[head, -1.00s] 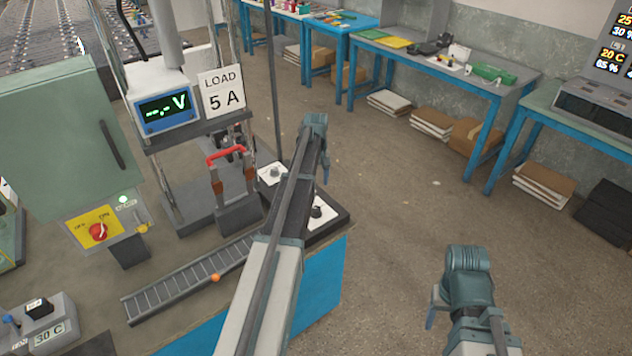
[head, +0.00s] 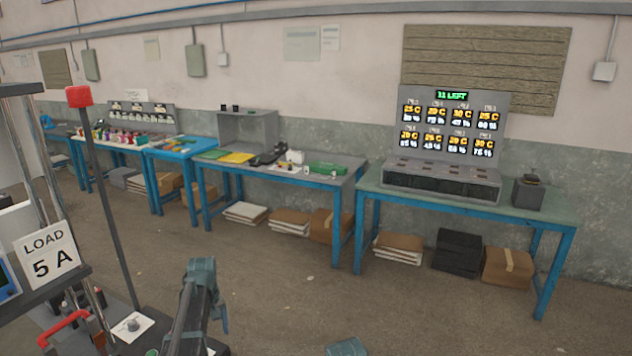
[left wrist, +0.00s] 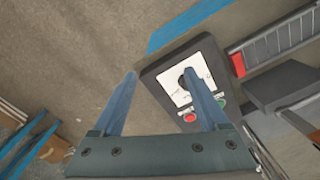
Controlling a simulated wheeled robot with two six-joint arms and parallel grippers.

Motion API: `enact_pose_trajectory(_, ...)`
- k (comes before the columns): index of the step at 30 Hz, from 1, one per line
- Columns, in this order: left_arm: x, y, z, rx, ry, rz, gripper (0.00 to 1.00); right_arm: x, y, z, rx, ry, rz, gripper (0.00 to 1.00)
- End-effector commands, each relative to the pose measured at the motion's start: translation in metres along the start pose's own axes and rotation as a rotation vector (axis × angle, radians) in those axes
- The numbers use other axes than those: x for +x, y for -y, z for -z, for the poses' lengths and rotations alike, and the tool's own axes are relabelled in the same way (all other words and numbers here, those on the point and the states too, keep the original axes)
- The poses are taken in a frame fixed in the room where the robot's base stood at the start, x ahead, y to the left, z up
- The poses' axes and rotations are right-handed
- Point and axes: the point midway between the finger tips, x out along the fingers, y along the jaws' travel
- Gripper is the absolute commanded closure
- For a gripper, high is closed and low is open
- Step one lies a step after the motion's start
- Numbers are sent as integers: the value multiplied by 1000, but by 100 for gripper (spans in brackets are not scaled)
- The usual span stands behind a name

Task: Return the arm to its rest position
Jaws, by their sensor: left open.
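My left arm comes up from the bottom of the head view, left of the middle. Its teal end shows there with a blue part of the left gripper (head: 222,318) hanging at its right side. In the left wrist view the two blue fingers of the left gripper (left wrist: 158,73) stand wide apart with nothing between them. Beyond them is a dark control box (left wrist: 160,72) with a white plate, a black knob and red and green buttons. Of my right arm only a teal piece shows at the bottom edge of the head view; its fingers are hidden.
A stand with a "LOAD 5 A" sign (head: 48,255) and a red-topped pole (head: 78,97) are at the left. Blue-legged tables line the wall, one with a display board (head: 450,125). Boxes (head: 508,268) lie under them. The floor (head: 400,310) in front is clear.

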Motion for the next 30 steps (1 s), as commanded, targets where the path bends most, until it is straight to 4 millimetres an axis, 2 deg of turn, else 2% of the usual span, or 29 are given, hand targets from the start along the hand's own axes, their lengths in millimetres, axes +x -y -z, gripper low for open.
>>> enact_pose_trajectory(1,0,-14,-49,99,-1,9,24,0,0,0,0,0,0,36)
enact_pose_trajectory(5,-1,-42,-140,352,-2,30,24,0,0,0,0,0,0,36)
enact_pose_trajectory(6,-1,-47,-168,431,-3,38,24,0,0,0,0,0,0,36)
enact_pose_trajectory(9,-1,-52,-234,625,-5,56,24,0,0,0,0,0,0,36)
enact_pose_trajectory(13,-2,-49,-299,831,-8,75,24,0,0,0,0,0,0,36)
enact_pose_trajectory(15,-2,-46,-323,913,-9,84,24,0,0,0,0,0,0,36)
enact_pose_trajectory(19,-2,-41,-348,1006,-9,95,24,0,0,0,0,0,0,36)
enact_pose_trajectory(22,-2,-40,-354,1034,-9,97,24,0,0,0,0,0,0,36)
enact_pose_trajectory(30,-2,-41,-354,1038,-9,98,24,0,0,0,0,0,0,36)
